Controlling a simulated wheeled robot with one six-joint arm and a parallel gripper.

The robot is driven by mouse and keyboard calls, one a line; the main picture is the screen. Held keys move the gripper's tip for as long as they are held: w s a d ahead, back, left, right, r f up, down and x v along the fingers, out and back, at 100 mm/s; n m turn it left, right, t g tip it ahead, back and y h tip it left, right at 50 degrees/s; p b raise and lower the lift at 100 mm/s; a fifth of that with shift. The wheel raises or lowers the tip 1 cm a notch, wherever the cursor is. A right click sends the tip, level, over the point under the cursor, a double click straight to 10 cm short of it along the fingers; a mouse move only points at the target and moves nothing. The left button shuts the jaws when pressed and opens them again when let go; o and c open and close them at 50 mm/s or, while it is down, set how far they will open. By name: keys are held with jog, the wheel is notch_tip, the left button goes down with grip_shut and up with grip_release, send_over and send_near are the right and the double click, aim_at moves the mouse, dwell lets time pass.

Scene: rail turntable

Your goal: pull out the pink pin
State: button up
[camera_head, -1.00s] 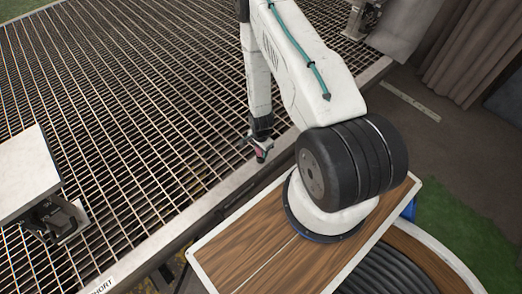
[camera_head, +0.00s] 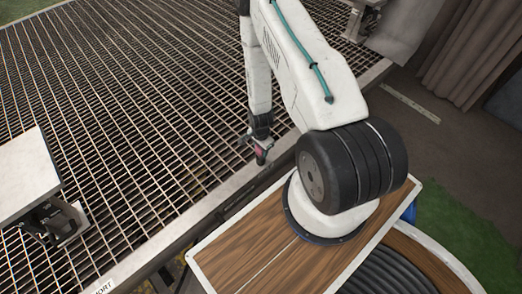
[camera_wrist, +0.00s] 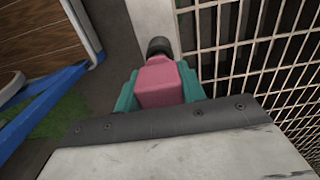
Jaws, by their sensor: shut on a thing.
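The pink pin (camera_wrist: 160,83) sits between the two teal fingers of my gripper (camera_wrist: 159,88) in the wrist view. The gripper is shut on it. A short dark round piece (camera_wrist: 158,47) shows at the pin's far end, over a pale beam (camera_wrist: 157,20). I cannot tell whether the pin touches the beam or is clear of it. In the head view my gripper (camera_head: 258,152) is small, near the grating's front edge, with a trace of pink at its tip.
The slatted grating deck (camera_head: 130,110) fills the left and centre, with a pale edge rail (camera_head: 215,200). A white plate (camera_head: 22,178) on a dark bracket (camera_head: 55,222) stands at the left. In the wrist view a blue frame (camera_wrist: 45,105) lies to the left, over a green mat (camera_wrist: 62,118).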

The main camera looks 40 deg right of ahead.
jog(key=shift+r, duration=1.95)
jog(key=shift+r, duration=2.55)
